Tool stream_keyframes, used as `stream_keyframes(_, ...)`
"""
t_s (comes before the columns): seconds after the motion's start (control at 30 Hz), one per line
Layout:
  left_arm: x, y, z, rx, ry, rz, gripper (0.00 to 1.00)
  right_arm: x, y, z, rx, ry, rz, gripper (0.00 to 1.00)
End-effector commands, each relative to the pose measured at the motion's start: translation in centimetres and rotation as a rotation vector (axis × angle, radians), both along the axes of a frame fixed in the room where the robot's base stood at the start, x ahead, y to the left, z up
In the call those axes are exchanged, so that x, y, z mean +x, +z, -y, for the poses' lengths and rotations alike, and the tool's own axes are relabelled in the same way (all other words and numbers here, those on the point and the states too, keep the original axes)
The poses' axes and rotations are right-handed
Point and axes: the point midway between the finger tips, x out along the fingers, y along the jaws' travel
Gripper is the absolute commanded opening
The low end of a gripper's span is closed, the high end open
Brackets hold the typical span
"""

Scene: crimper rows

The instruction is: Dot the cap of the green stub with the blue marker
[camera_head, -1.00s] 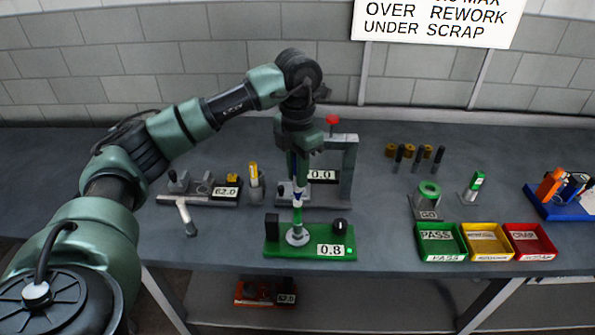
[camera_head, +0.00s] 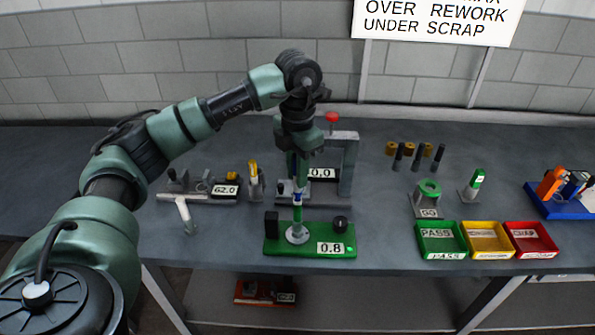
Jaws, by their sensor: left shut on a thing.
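My right gripper is not in view.
A grey press with a red knob (camera_head: 333,117) stands just behind the gauge. A yellow-topped piece (camera_head: 254,175) is left of it. Green, yellow and red trays (camera_head: 539,240) line the front right. A blue rack (camera_head: 562,210) is at the far right.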

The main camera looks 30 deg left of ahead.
Motion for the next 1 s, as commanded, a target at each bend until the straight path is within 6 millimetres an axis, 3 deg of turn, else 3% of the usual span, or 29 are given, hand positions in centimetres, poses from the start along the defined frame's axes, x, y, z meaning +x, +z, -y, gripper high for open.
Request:
stream_keyframes(0.5, 0.0, 0.2, 0.0, 0.0, 0.0, 0.0, 0.0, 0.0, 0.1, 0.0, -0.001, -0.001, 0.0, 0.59)
stream_keyframes(1.0, 0.0, 4.0, 0.0, 0.0, 0.0, 0.001, 0.0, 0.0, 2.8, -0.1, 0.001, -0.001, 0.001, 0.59)
